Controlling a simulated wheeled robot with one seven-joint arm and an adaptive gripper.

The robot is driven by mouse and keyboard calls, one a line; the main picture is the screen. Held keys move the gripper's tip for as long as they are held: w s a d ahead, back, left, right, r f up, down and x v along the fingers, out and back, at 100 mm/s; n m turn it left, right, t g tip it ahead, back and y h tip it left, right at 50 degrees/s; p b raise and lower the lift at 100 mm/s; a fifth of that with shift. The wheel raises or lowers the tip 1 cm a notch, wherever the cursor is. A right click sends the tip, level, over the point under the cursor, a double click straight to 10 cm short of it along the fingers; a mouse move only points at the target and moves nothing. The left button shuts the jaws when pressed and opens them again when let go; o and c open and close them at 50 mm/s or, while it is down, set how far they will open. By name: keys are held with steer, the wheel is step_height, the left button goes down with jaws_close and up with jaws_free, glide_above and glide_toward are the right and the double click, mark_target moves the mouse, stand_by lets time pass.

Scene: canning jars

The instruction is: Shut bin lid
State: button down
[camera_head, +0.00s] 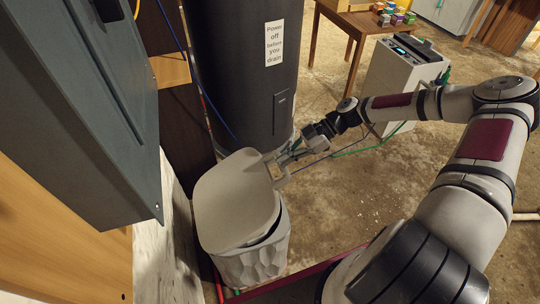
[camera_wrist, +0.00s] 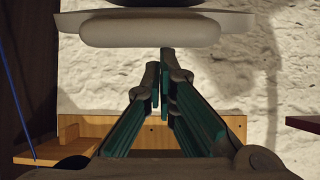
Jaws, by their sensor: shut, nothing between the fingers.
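The bin (camera_head: 255,266) is pale with faceted sides and stands at the lower middle of the head view. Its pale grey lid (camera_head: 230,205) lies over the top, slightly tilted, with a dark gap between lid and rim at the right front. My gripper (camera_head: 285,160) is at the lid's upper right edge, by a small tab-like part there. In the wrist view my gripper's fingertips (camera_wrist: 164,58) are together with nothing between them. A pale rounded edge (camera_wrist: 150,32), probably the lid's, is just beyond them. Whether they touch it I cannot tell.
A dark cylindrical tank (camera_head: 240,70) with a paper sign stands behind the bin. A grey cabinet (camera_head: 85,110) is close on the left. A white machine (camera_head: 402,78) and a wooden table (camera_head: 365,22) stand at the back. The concrete floor right of the bin is mostly clear.

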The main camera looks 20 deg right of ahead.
steer(key=d+f+y+b, duration=0.2)
steer(key=d+f+b, duration=0.2)
steer(key=f+b, duration=0.5)
steer(key=d+f+y+b, duration=0.3)
steer(key=d+f+b, duration=0.1)
steer(key=f+b, duration=0.5)
steer(key=shift+d+f, duration=0.2)
steer(key=shift+f, duration=0.4)
steer(key=shift+s, duration=0.1)
steer(key=shift+d, duration=0.15)
